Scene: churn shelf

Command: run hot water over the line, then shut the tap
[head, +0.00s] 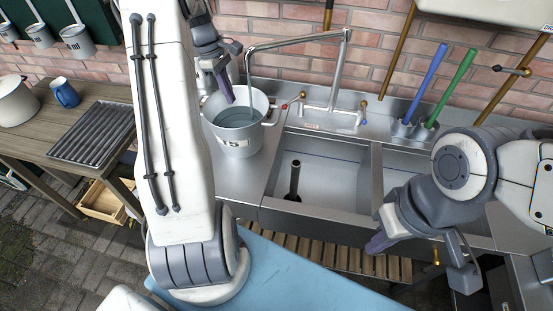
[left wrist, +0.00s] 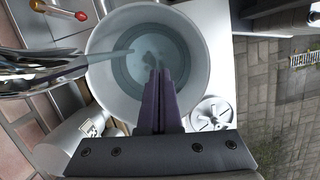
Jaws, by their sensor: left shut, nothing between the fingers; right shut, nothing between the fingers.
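A grey-white pail (head: 236,140) stands on the steel counter left of the sink, with water in it; it also shows from above in the left wrist view (left wrist: 196,45). The tap (head: 340,68) has its spout turned left over the pail. A pale stream (left wrist: 112,56) seems to run from the spout into the water. The red tap handle (head: 291,104) points left; the blue one (head: 364,119) is at the right. No fill line is clear inside the pail. My left gripper (head: 226,90) is shut and empty above the pail. My right gripper (head: 376,243) is shut before the sink.
The sink basin (head: 335,180) holds an upright dark standpipe (head: 295,178). Blue (head: 431,80) and green (head: 456,84) handled tools stand behind, to the right. A wooden table (head: 50,125) at left bears a ribbed tray (head: 93,135), a blue jug (head: 64,93) and a pot (head: 17,102).

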